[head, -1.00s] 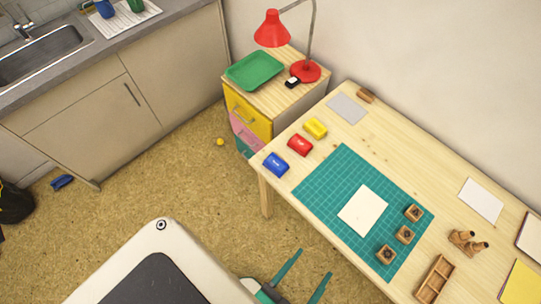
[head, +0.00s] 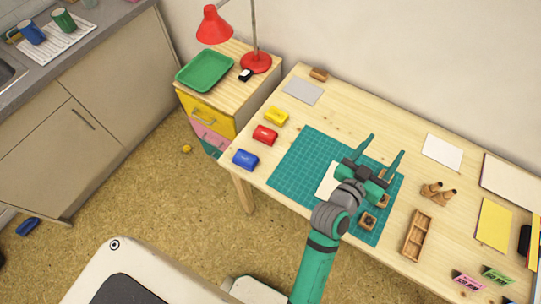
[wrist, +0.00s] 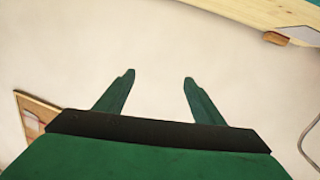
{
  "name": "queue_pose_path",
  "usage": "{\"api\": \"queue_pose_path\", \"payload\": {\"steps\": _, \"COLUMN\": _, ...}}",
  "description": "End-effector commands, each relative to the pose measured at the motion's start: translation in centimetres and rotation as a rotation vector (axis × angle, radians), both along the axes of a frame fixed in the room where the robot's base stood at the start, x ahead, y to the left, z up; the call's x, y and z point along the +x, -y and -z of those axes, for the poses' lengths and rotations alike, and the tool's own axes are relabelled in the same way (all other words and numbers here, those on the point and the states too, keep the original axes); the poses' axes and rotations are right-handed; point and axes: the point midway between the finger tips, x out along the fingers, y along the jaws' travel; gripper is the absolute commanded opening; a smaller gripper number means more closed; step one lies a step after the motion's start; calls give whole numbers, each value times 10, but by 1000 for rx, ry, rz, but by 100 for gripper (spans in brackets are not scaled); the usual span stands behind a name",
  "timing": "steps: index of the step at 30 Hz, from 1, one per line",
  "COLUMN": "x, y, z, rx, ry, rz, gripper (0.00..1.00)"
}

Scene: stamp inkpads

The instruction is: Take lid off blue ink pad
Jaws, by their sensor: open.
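The blue ink pad (head: 245,159) sits at the left front corner of the wooden table, with its lid on. A red ink pad (head: 265,135) and a yellow ink pad (head: 276,116) stand in a row behind it. My gripper (head: 388,147) is open and empty above the right part of the green cutting mat, well to the right of the blue pad. In the wrist view, the gripper (wrist: 158,78) has its two fingers spread with only the pale wall between them. The ink pads are not in the wrist view.
The green mat (head: 296,157) carries a white sheet (head: 327,182) and small wooden stamps (head: 368,221), partly hidden by my arm. A divided wooden tray (head: 416,236) and a stamp holder (head: 436,193) stand to the right. A red lamp (head: 256,62) stands on the drawer cabinet behind left.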

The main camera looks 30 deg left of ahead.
Motion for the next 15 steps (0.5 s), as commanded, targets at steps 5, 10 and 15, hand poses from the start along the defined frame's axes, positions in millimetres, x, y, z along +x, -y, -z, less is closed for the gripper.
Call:
{"api": "queue_pose_path", "payload": {"steps": 5, "x": 41, "y": -4, "z": -36, "rx": 134, "ry": 49, "rz": 116, "gripper": 62}}
{"api": "queue_pose_path", "payload": {"steps": 10, "x": 64, "y": -9, "z": -56, "rx": 297, "ry": 64, "rz": 235, "gripper": 62}}
{"api": "queue_pose_path", "payload": {"steps": 15, "x": 77, "y": -24, "z": -62, "rx": 489, "ry": 49, "rz": 354, "gripper": 62}}
